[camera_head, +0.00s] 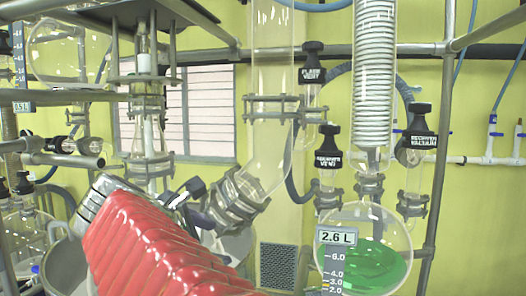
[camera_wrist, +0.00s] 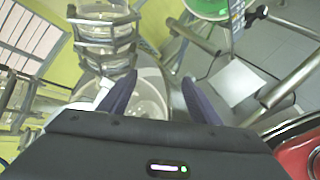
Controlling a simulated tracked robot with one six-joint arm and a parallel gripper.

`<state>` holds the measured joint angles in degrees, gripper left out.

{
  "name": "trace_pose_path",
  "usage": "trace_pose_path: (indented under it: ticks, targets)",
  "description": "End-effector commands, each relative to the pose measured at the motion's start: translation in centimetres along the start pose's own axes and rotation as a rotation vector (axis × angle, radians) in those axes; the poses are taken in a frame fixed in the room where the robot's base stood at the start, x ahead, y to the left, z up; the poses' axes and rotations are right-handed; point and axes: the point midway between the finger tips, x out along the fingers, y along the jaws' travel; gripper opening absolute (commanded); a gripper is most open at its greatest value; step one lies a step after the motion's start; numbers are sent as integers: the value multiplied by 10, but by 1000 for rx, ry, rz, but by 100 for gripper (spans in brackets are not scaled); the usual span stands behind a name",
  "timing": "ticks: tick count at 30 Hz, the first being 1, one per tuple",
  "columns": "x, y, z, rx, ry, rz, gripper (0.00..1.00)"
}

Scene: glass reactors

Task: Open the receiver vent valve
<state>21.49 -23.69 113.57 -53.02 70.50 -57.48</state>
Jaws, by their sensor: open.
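The receiver vent valve (camera_head: 328,147) is a black-capped knob labelled "RECEIVER VENT". It stands upright on a short glass neck, left of and above the receiver flask (camera_head: 385,228), which holds green liquid and has a scale reading 2.6 L. My gripper (camera_head: 190,198) is at the end of my red-sleeved arm, left of and lower than the valve and well apart from it. In the wrist view, my gripper (camera_wrist: 160,95) has its two dark fingers spread, with nothing held between them. The valve cannot be made out in the wrist view.
The flask vent valve (camera_head: 312,62) is above the receiver vent, and the receiver vacuum valve (camera_head: 421,130) is to its right. A wide slanted glass tube (camera_head: 270,130) with a metal clamp (camera_head: 235,200) stands between my gripper and the valve. Metal posts (camera_head: 438,150) frame the glassware.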

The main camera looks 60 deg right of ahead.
Motion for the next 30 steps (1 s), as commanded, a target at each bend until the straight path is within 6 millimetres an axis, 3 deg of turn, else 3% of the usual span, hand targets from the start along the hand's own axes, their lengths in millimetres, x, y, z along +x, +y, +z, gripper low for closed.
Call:
trace_pose_path:
  ticks: [4, 9, 13, 18, 30]
  targets:
    - [8, 40, 78, -195, -245, -17, 57]
    - [2, 75, 166, -410, -519, -109, 57]
    - [-9, 92, 214, -531, -672, -201, 57]
    - [-19, 100, 242, -599, -761, -267, 57]
    - [-19, 101, 244, -604, -766, -270, 57]
